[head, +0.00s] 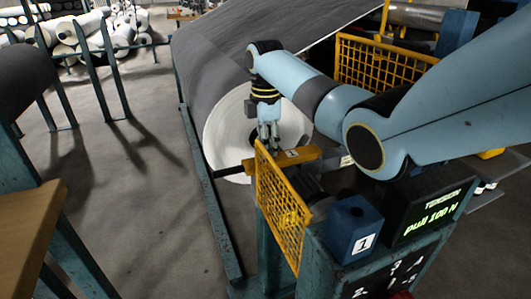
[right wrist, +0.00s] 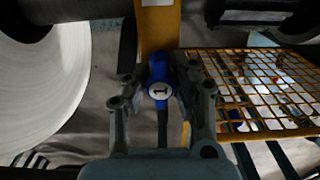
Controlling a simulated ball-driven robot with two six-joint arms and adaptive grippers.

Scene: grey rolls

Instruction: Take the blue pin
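The blue pin (right wrist: 160,72) shows in the right wrist view with a round white label reading 1 on its end. It stands against a yellow bar (right wrist: 157,30). My right gripper (right wrist: 164,85) has its two fingers on either side of the pin, with narrow gaps that look clear of it. In the head view my right gripper (head: 269,138) points down just above the yellow bar (head: 290,158), in front of the big roll's end. I cannot make out the pin in the head view. My left gripper is not in view.
A yellow mesh guard (head: 280,205) stands close beside the bar, and another mesh guard (head: 380,65) is behind my arm. A large grey roll (head: 230,50) lies behind. A blue box marked 1 (head: 352,230) and a display reading "pull 100 N" (head: 430,215) are at right.

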